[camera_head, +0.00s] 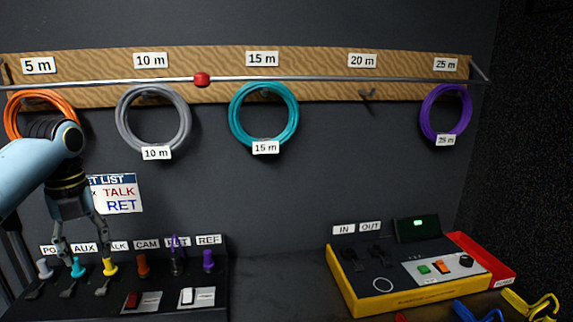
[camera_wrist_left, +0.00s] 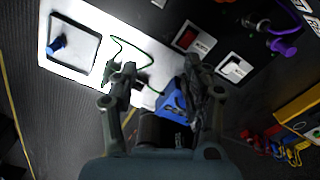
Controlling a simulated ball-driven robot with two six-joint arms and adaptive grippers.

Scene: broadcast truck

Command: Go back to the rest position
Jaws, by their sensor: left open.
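My left gripper (camera_head: 82,243) hangs fingers down in front of the row of coloured plugs, at the left of the head view. Its fingers are apart, near the cyan plug (camera_head: 78,267) and the yellow plug (camera_head: 110,266); I cannot tell whether they touch anything. In the left wrist view the open fingers (camera_wrist_left: 158,85) stand over a brightly lit white panel (camera_wrist_left: 75,25). A blue block (camera_wrist_left: 173,101) shows between them, partly hidden by the right finger. My right gripper is not in view.
Orange (camera_head: 14,112), grey (camera_head: 122,118), teal (camera_head: 235,115) and purple (camera_head: 426,113) cable coils hang on the wall board. The 20 m hook (camera_head: 367,94) is empty. A yellow-sided console (camera_head: 345,285) stands at right. Blue (camera_head: 478,312) and yellow (camera_head: 535,305) pieces lie beside it.

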